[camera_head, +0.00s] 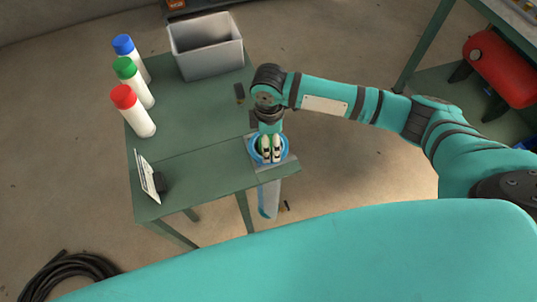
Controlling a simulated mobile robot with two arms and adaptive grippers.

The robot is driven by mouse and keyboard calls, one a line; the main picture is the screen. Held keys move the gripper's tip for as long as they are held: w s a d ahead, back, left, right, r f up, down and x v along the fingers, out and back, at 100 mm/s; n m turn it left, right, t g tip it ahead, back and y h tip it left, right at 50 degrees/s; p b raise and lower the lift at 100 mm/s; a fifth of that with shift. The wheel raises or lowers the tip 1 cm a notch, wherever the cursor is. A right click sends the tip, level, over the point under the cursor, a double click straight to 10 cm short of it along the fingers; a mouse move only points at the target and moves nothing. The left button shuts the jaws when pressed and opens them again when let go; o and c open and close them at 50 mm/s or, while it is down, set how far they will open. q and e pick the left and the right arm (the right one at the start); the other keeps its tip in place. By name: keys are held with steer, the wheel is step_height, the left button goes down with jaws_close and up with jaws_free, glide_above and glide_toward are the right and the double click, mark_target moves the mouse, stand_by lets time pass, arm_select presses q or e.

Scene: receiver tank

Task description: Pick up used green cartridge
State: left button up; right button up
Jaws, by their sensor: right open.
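My right gripper (270,155) points down over a blue ring-shaped housing (283,157) at the table's front right corner. Its two pale fingers are open. A little green shows inside the ring beside the fingers, probably the top of the green cartridge (262,143), mostly hidden by the gripper. I cannot tell whether the fingers touch it. The housing's clear blue body hangs below the table edge. A white bottle-like cartridge with a green cap (125,68) stands at the table's left, between a blue-capped one (123,45) and a red-capped one (123,97). My left gripper is not in view.
A grey open bin (205,47) stands at the back of the green table (195,120). A small sign (148,177) stands at the front left. A red tank (500,65) is at the right, and a black hose coil (70,275) lies on the floor. The table's middle is clear.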

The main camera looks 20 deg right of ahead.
jaws_close()
stand_by(0.3)
steer(key=shift+r, duration=0.1)
